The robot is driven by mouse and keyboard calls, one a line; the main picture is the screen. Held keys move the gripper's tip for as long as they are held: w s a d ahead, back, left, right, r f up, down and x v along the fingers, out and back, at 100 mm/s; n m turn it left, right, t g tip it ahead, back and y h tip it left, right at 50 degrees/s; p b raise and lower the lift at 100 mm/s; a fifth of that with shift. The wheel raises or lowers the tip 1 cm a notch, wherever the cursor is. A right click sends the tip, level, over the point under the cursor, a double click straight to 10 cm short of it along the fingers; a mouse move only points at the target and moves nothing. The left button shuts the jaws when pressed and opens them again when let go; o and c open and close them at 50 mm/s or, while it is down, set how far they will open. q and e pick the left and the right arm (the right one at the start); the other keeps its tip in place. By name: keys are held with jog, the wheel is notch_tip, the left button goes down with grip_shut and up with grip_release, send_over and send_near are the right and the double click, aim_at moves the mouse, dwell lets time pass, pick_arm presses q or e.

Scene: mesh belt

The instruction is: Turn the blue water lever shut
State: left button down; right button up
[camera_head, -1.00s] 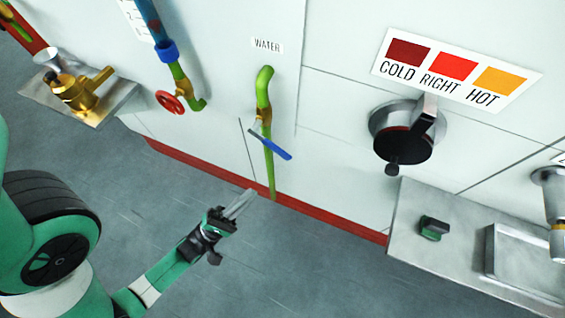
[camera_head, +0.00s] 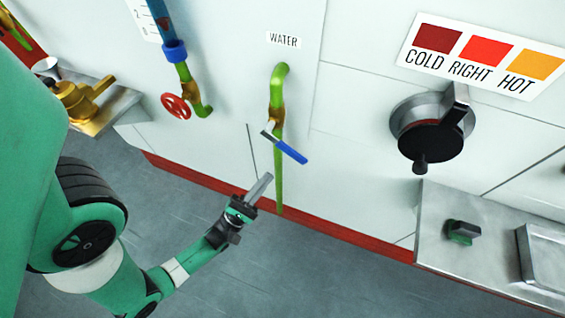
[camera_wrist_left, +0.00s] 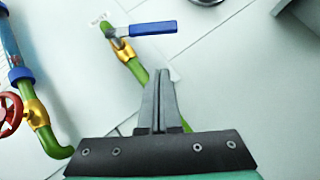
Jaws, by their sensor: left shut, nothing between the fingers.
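The blue water lever (camera_head: 291,151) sits on a brass valve on the green water pipe (camera_head: 278,185), below the WATER label (camera_head: 284,40). In the head view the lever slants down to the right, across the pipe. In the left wrist view the lever (camera_wrist_left: 152,28) points right from the pipe, beyond the fingertips. My left gripper (camera_head: 265,178) is shut and empty, below and left of the lever and apart from it. In the left wrist view its fingers (camera_wrist_left: 161,75) are together, pointing toward the pipe. My right gripper is not in view.
A red handwheel (camera_head: 176,106) on another pipe is left of the lever. A brass valve (camera_head: 82,100) is on a shelf farther left. A black dial (camera_head: 432,138) is on the wall at right, above a metal counter (camera_head: 432,215). Floor below the wall is clear.

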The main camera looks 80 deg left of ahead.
pick_arm(q)
jog(key=w+r, duration=0.5)
jog(key=r, duration=0.1)
jog(key=shift+a, duration=0.15)
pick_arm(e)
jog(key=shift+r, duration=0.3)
